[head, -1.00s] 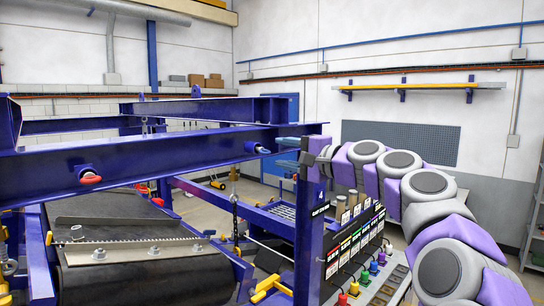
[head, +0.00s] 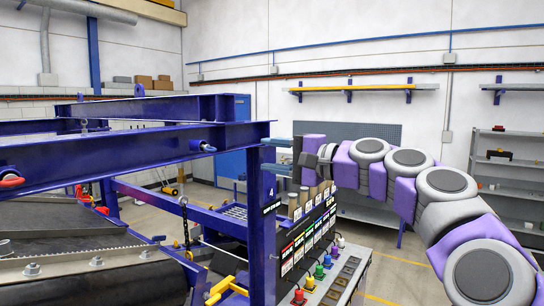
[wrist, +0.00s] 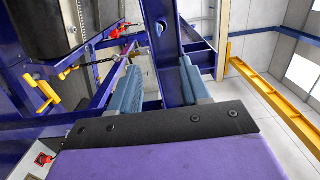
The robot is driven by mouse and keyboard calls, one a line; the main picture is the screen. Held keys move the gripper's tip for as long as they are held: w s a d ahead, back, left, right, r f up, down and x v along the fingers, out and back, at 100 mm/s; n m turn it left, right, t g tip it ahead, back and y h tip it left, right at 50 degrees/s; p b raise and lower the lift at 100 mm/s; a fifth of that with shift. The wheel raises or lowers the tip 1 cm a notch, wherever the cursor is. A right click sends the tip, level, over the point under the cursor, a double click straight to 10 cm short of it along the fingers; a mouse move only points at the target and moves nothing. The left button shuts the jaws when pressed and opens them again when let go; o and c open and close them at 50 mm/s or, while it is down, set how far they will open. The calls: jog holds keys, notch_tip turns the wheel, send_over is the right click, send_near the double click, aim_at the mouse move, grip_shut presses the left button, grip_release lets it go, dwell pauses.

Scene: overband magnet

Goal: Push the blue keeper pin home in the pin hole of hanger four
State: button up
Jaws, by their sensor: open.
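The beam (head: 120,147) runs across the left of the head view to the blue post marked 4 (head: 262,225). A short pin with a pale shaft and a dark bluish end (head: 208,147) sticks out of the beam's side, left of the post; I take it for the blue keeper pin. How deep it sits cannot be told. My gripper (head: 277,156) is open at the post's upper right, tips pointing left and overlapping the post in the picture. In the wrist view my gripper (wrist: 160,85) shows two spread blue-grey fingers with blue steelwork beyond and nothing held.
A red-ended pin (head: 10,180) sits further left on the beam. A panel with coloured labels and knobs (head: 305,245) stands below my arm. A black belt (head: 70,225) lies at lower left. Yellow rails (wrist: 270,90) run along the right of the wrist view.

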jog(key=shift+r, duration=0.1)
jog(key=c, duration=0.3)
jog(key=shift+w+a+r+m+t+h+b, duration=0.2)
jog(key=shift+r+m+t+h+b, duration=0.15)
jog(key=shift+r+b, duration=0.2)
jog(key=c, duration=0.3)
jog(key=shift+w+a+r+m+b, duration=0.15)
jog(key=shift+a+m+b, duration=0.05)
jog(key=shift+a+b, duration=0.2)
jog(key=shift+w+a+r+m+b, duration=0.15)
jog(key=shift+a+b, duration=0.15)
jog(key=shift+a, duration=0.15)
grip_shut()
jog(key=m+b, duration=0.1)
jog(key=b, duration=0.1)
send_near(214, 151)
jog(key=shift+p+x, duration=1.1)
jog(key=shift+x, duration=1.75)
jog(key=shift+w+a, duration=0.35)
jog(key=shift+a, duration=0.1)
